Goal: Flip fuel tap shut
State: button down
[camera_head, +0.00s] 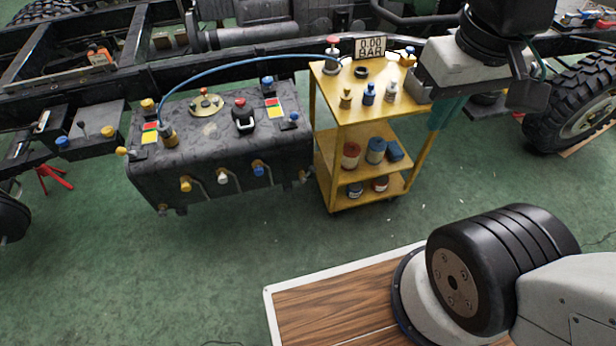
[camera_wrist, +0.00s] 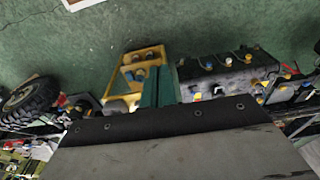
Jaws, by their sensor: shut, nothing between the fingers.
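A dark tank (camera_head: 225,150) stands left of the yellow cart, and it also shows in the wrist view (camera_wrist: 240,78). Along its front side are taps with a yellow handle (camera_head: 186,185), a white handle (camera_head: 223,178) and a blue handle (camera_head: 259,170). I cannot tell which of these is the fuel tap. More knobs and fittings sit on its top. My gripper (camera_head: 447,112) has teal fingers, shut and empty, by the right side of the cart and apart from the tank. Its fingers also show in the wrist view (camera_wrist: 158,86).
The yellow cart (camera_head: 324,118) carries bottles, cans and a pressure display (camera_head: 370,47), and stands between my gripper and the tank. A blue hose (camera_head: 240,60) arches from tank to cart. A truck frame runs behind. The green floor in front of the tank is clear.

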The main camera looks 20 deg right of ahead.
jog(key=w+a+f+m+g+y, duration=0.1)
jog(key=w+a+f+m+y, duration=0.2)
jog(key=w, duration=0.4)
jog(key=w+a+f+m+g+y, duration=0.2)
jog(key=w+a+f+m+y, duration=0.1)
jog(key=w, duration=0.4)
jog(key=w+d+f+m+t+y, duration=0.1)
jog(key=w+f+m+t+y, duration=0.35)
jog(key=w+f, duration=0.8)
jog(key=w+d+f+m+t, duration=0.1)
jog(key=w+d+f+m, duration=0.2)
jog(key=f+m, duration=0.5)
jog(key=w+d+f+m+t, duration=0.25)
jog(key=d+f+m, duration=0.2)
jog(key=f, duration=0.75)
jog(key=s+d+f+m+h, duration=0.1)
jog(key=f+m, duration=0.1)
jog(key=f, duration=0.4)
jog(key=s+d+f+m+t, duration=0.1)
jog(key=f+m, duration=0.1)
jog(key=f, duration=0.4)
jog(key=s+d+f+m+h, duration=0.1)
jog(key=f+m, duration=0.2)
jog(key=f, duration=0.3)
jog(key=shift+d+f+h, duration=0.25)
jog(key=shift+f+h, duration=0.05)
jog(key=shift+h, duration=0.05)
jog(key=shift+s, duration=0.1)
